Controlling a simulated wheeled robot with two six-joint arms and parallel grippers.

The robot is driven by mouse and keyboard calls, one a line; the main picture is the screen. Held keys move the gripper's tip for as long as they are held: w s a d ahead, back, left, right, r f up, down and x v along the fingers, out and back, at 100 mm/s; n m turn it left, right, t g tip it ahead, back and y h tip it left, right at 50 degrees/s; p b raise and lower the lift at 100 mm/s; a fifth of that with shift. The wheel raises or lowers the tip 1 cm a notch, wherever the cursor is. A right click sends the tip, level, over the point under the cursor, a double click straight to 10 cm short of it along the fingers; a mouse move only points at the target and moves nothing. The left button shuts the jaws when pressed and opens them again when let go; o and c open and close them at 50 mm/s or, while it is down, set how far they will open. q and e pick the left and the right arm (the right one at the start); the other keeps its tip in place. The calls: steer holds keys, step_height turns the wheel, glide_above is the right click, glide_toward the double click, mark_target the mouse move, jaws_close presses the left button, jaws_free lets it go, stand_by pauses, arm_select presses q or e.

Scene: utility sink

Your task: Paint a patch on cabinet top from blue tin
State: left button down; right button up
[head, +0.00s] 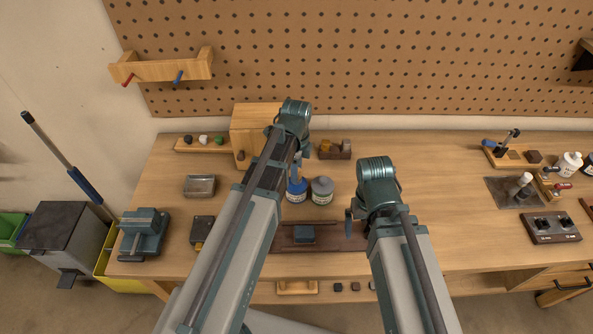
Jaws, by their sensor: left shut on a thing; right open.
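A blue tin (297,194) stands on the workbench near its middle, beside a grey tin (322,190). A wooden cabinet (244,122) stands behind at the left, against the pegboard; my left arm covers part of its top and front. My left gripper (303,150) is above and behind the blue tin and is shut on a thin thing, perhaps a brush, mostly hidden by the arm. A slim blue-grey shape shows just above the blue tin; I cannot tell whether it touches the tin. My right gripper (350,222) is open and empty, right of the grey tin.
A dark tray with a grey block (304,234) lies at the front, partly under my arms. A small block holder (335,150) stands behind the tins. A vise (142,232) and metal box (200,186) are at left.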

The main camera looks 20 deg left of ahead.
arm_select(q)
steer(key=shift+r+p, duration=2.4)
steer(key=shift+r, duration=0.35)
arm_select(e)
step_height(320, 180, up, 5)
steer(key=shift+r, duration=0.2)
arm_select(q)
steer(key=shift+f, duration=0.2)
arm_select(e)
steer(key=shift+f, duration=0.1)
arm_select(q)
step_height(320, 180, down, 4)
steer(key=b, duration=0.4)
steer(key=shift+f+b, duration=0.2)
steer(key=shift+b, duration=0.2)
steer(key=shift+r, duration=0.15)
arm_select(e)
step_height(320, 180, down, 4)
steer(key=shift+f, duration=0.1)
arm_select(q)
steer(key=shift+a, duration=0.1)
